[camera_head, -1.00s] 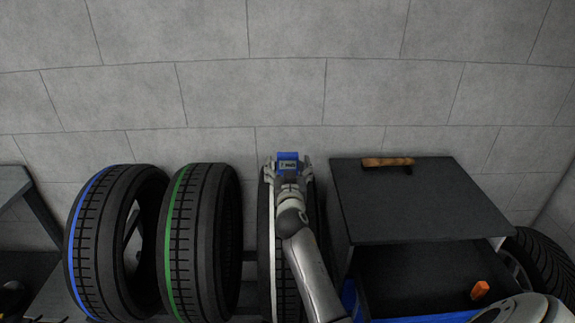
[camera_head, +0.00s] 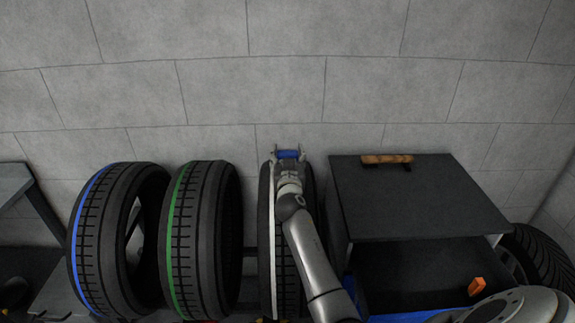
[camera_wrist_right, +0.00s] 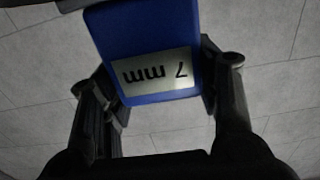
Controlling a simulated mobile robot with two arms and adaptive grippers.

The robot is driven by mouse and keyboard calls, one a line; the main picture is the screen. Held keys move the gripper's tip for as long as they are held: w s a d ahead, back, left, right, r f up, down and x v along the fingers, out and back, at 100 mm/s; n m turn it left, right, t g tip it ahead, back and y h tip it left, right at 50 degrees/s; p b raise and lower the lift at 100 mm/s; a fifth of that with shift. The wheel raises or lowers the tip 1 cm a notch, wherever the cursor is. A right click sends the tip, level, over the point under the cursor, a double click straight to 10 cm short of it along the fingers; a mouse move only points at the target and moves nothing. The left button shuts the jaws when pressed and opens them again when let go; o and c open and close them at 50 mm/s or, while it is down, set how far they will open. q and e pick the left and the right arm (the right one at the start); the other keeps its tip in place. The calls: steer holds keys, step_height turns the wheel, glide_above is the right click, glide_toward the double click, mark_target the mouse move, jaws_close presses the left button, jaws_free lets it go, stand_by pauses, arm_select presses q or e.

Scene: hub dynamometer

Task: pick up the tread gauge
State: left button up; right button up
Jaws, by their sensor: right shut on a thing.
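The tread gauge (camera_wrist_right: 150,72) is a blue block with a pale label that reads "7 mm", upside down in the right wrist view. My right gripper (camera_wrist_right: 155,98) is shut on it, with one finger on each side. In the head view the blue gauge (camera_head: 289,154) shows between the fingertips of the right gripper (camera_head: 289,158), above the top of a white-striped tyre (camera_head: 266,225). The gauge's lower part is hidden by the gripper in the head view. My left gripper is not in view.
A green-striped tyre (camera_head: 200,240) and a blue-striped tyre (camera_head: 108,240) stand to the left. A dark cabinet (camera_head: 420,200) with an open blue-edged drawer stands at right, with a wooden-handled tool (camera_head: 387,159) on top and an orange object (camera_head: 477,286) in the drawer.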

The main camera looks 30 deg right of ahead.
steer(key=shift+c, duration=1.4)
steer(key=shift+r, duration=0.15)
steer(key=shift+r, duration=0.55)
steer(key=s+a+r+b, duration=0.1)
steer(key=s+a+r, duration=0.1)
steer(key=s+r, duration=0.3)
steer(key=s+a+r+b, duration=0.2)
steer(key=s+a+r, duration=0.1)
steer(key=s+r, duration=0.3)
steer(key=shift+s+a+r, duration=0.25)
steer(key=shift+s+a, duration=0.05)
steer(key=shift+s, duration=0.7)
